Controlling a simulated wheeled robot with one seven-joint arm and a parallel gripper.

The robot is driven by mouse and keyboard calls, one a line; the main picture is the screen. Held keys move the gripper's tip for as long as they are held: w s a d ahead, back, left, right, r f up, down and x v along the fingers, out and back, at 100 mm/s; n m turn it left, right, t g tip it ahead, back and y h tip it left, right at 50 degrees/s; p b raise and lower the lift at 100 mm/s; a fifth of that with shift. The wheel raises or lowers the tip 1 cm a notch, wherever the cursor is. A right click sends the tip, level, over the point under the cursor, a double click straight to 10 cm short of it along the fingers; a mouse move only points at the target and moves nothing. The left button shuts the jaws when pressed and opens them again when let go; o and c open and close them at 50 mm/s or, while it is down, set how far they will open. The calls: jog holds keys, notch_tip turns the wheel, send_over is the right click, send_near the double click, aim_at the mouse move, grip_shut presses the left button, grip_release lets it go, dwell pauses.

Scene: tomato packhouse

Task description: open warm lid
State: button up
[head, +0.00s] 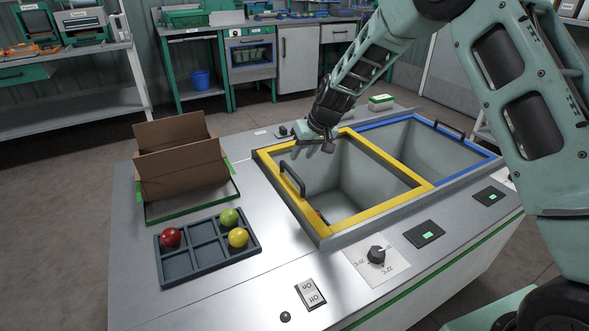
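The yellow-framed lid (378,203) lies flat over the left well of the steel counter, and the grey inside of the well shows through it. Its black bar handle (292,178) stands up on the left side of the frame. No label names it as the warm lid. My gripper (314,148) hangs over the back left part of the yellow frame, behind the handle and apart from it. Its fingers are small and dark, so I cannot tell how far apart they are. I see nothing held in it.
A blue-framed lid (468,174) with a black handle (449,130) adjoins on the right. A temperature dial (376,254) and an on/off switch (310,294) sit in front. At left are a dark tray (207,246) with three tomatoes and an open cardboard box (180,170).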

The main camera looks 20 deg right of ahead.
aim_at(292, 171)
jog(key=x, duration=0.7)
jog(key=shift+w+f, duration=0.1)
jog(key=shift+f, duration=0.15)
jog(key=shift+c, duration=0.4)
grip_shut()
